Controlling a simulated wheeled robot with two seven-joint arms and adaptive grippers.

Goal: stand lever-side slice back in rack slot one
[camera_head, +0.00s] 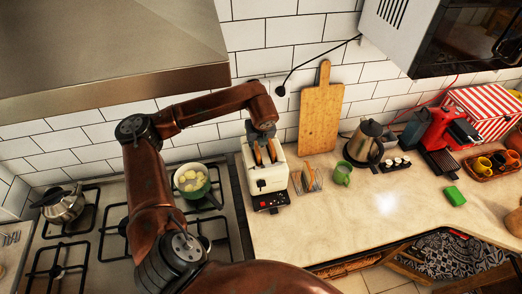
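A cream toaster (264,178) stands on the counter just right of the stove, its front with a dark lever facing me. Two browned bread slices (258,156) stick up at its top. My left gripper (263,141) points down right over the toaster, at the top of the slices. Its fingertips are small and overlap the bread, so I cannot tell whether they grip a slice. A small wire rack (316,183) stands right of the toaster with browned bread (307,178) upright in it. Its individual slots are too small to tell apart. My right gripper is not in view.
A green mug (342,174) stands close right of the rack, with a kettle (366,143) beyond it. A cutting board (321,110) leans on the wall behind. A green pot (192,182) sits left of the toaster. The front counter (320,228) is clear.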

